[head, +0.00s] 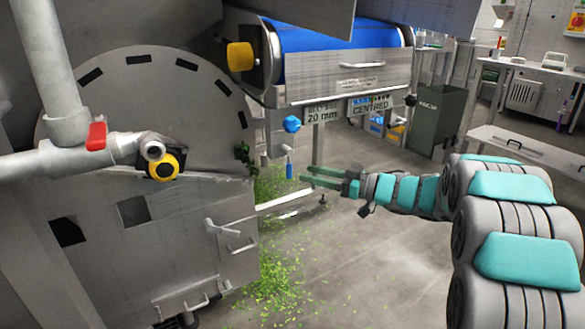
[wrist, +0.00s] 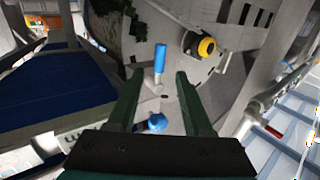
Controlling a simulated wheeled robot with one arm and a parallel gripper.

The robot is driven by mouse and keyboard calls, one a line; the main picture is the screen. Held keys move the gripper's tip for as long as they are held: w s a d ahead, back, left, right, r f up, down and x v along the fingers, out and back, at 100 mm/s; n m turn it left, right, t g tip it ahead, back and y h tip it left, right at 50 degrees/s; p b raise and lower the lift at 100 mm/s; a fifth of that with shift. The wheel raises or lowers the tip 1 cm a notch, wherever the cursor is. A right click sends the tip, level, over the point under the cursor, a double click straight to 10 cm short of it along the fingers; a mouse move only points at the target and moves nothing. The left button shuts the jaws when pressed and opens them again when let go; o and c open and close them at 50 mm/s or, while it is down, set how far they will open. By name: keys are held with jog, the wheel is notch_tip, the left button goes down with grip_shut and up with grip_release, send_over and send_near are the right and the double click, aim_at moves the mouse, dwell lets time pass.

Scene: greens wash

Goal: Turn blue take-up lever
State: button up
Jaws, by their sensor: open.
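The blue take-up lever (head: 289,170) hangs below the conveyor's end, its blue grip pointing down on a thin metal stem. In the wrist view its blue grip (wrist: 160,58) shows ahead, between the lines of the two fingers. My gripper (head: 307,174) is open and empty, with its green fingers just right of the lever in the head view. The fingers (wrist: 157,80) look apart from the blue grip, though the exact gap is hard to judge. A blue star knob (head: 291,124) sits above the lever; it also shows low between the fingers in the wrist view (wrist: 154,122).
The blue-belted conveyor (head: 335,37) is above my gripper. A large grey drum machine (head: 150,100) with a yellow-ringed knob (head: 164,166) and a red valve handle (head: 97,135) stands left. Green scraps (head: 272,270) litter the floor. A grey-green bin (head: 437,118) stands behind.

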aim_at(289, 166)
jog(key=x, duration=0.7)
jog(key=shift+a, duration=0.15)
grip_shut()
dwell(1.3)
